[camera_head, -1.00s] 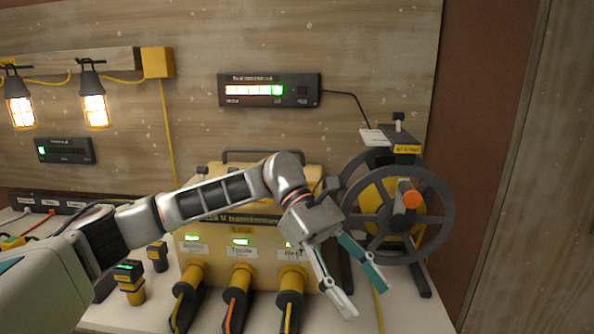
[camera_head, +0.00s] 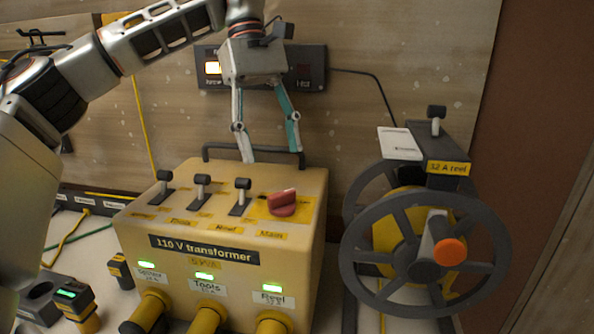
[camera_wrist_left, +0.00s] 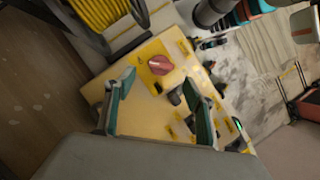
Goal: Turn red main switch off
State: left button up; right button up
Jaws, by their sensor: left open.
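The red main switch (camera_head: 283,203) is a rotary knob on a yellow plate marked "Main", on top of the yellow 110 V transformer (camera_head: 225,220). It also shows in the left wrist view (camera_wrist_left: 160,65), beyond the fingers. My left gripper (camera_head: 267,156) is open and empty, pointing down above the back edge of the transformer by its handle. In the left wrist view its teal fingers (camera_wrist_left: 160,105) are spread apart, with the knob above the gap between them. They appear apart from the knob. My right gripper is not in view.
Several black levers (camera_head: 202,187) stand left of the knob. Cable plugs (camera_head: 207,318) with green lights above fill the transformer's front. A cable reel (camera_head: 425,255) stands to the right. A dark indicator panel (camera_head: 305,68) is on the wall behind my gripper.

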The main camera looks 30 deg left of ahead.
aim_at(281, 192)
pick_arm(q)
jog(key=b+x, duration=0.1)
jog(key=x, duration=0.3)
jog(key=shift+s+a+b, duration=0.1)
jog(key=shift+s+b, duration=0.1)
jog(key=shift+b, duration=0.2)
jog(key=b+x, duration=0.1)
jog(key=x, duration=0.2)
jog(key=shift+w, duration=0.1)
jog(key=shift+f, duration=0.2)
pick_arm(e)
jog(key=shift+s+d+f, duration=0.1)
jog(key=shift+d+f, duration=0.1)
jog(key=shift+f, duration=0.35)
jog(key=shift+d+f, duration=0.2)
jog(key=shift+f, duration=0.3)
